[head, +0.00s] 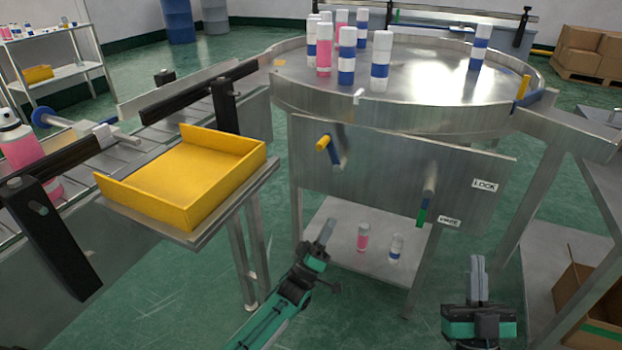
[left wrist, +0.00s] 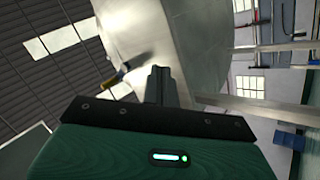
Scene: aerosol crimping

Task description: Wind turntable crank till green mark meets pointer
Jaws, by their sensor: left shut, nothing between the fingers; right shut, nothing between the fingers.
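The round steel turntable (head: 430,75) carries several white cans with blue or pink bands. A small white tab (head: 358,95), possibly the pointer, sits at its front rim. I cannot make out a green mark on the rim for sure. My right gripper (head: 478,264) is shut and empty, low at the right.
A green-handled lever (head: 424,208) hangs down near the FREE label (head: 449,221), below the LOCK label (head: 485,185). A yellow tray (head: 185,175) stands at the left beside the conveyor. Two small cans stand on the lower shelf (head: 345,225). A cardboard box (head: 580,290) is at the right.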

